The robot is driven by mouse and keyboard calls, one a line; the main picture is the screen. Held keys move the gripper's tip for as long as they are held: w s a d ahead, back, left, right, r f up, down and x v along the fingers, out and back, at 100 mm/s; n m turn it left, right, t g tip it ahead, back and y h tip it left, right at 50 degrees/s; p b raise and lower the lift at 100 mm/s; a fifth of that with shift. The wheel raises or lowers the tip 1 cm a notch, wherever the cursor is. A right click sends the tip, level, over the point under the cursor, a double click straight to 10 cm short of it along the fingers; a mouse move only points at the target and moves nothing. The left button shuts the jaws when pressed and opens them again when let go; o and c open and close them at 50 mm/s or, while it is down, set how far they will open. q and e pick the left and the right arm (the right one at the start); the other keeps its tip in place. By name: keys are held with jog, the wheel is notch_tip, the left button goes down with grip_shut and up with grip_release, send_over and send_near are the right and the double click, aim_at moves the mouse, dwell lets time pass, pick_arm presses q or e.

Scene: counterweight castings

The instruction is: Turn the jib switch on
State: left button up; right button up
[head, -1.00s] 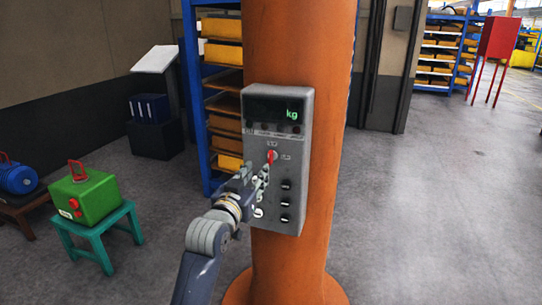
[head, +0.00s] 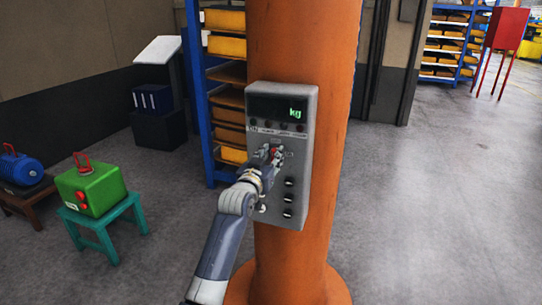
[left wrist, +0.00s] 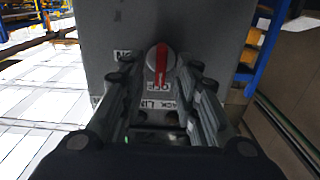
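The jib switch is a round knob with a red bar handle (left wrist: 161,62), on the grey control box (head: 284,215). In the left wrist view, which looks upside down, the bar lines up with the OFF label below the knob; an ON label is at left. My left gripper (head: 269,156) is at the switch and hides most of it in the head view, where a bit of red shows. In the left wrist view its two fingers (left wrist: 158,75) are apart, one on each side of the knob, with gaps visible. My right gripper is out of view.
The box is fixed to an orange column (head: 300,40); its display (head: 283,110) shows green "kg". Several other small controls sit below the switch. A blue rack (head: 194,90) stands behind left. A green box on a teal stool (head: 100,224) is at left. Floor at right is clear.

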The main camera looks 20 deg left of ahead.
pick_arm(q)
jog(key=shift+c, duration=0.5)
grip_shut()
jog(key=shift+m, duration=1.2)
jog(key=m+p, duration=0.1)
jog(key=m, duration=0.3)
jog(key=shift+d, duration=0.2)
jog(key=m, duration=0.3)
jog(key=m+p, duration=0.1)
jog(key=m, duration=0.3)
jog(key=f+m+p, duration=0.1)
jog(key=m, duration=0.3)
jog(key=shift+d, duration=0.3)
jog(key=shift+m, duration=0.4)
